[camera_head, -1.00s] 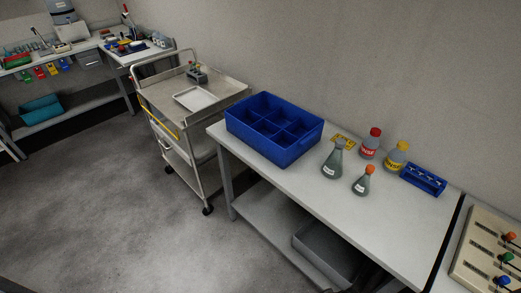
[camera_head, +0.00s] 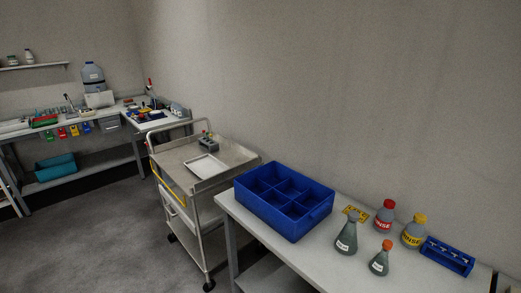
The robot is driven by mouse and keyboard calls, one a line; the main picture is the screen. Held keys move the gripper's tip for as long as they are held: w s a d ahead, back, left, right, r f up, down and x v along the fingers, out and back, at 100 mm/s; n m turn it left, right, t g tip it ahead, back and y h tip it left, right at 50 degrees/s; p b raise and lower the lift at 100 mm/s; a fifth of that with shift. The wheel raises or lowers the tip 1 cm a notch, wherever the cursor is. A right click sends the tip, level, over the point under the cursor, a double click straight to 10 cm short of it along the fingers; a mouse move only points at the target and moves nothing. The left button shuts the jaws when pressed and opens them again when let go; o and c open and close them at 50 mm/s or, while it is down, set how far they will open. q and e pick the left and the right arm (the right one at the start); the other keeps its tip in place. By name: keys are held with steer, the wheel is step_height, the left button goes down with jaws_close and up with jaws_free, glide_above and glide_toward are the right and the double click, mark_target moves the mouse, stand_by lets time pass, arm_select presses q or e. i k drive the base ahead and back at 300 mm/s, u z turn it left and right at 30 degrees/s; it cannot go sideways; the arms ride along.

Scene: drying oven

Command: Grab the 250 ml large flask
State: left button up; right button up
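A larger conical flask (camera_head: 346,236) with a grey top and a white label stands upright on the bench, just right of the blue divided crate. A smaller conical flask (camera_head: 380,261) with an orange cap stands in front of it to the right, a little apart. The label text on both flasks is too small to read. Neither of my grippers shows in the head view.
A blue crate with compartments (camera_head: 241,196) sits on the bench (camera_head: 228,203). Red-capped (camera_head: 384,217) and yellow-capped (camera_head: 413,233) bottles and a blue rack (camera_head: 447,262) stand behind and right of the flasks. A metal trolley (camera_head: 236,152) stands left of the bench.

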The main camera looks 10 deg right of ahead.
mark_target(346, 243)
steer(key=z, duration=0.4)
steer(key=k, duration=0.45)
steer(key=z, duration=0.95)
steer(key=k, duration=0.95)
steer(key=z, duration=0.15)
steer(key=i, duration=1.05)
steer(key=z, duration=0.35)
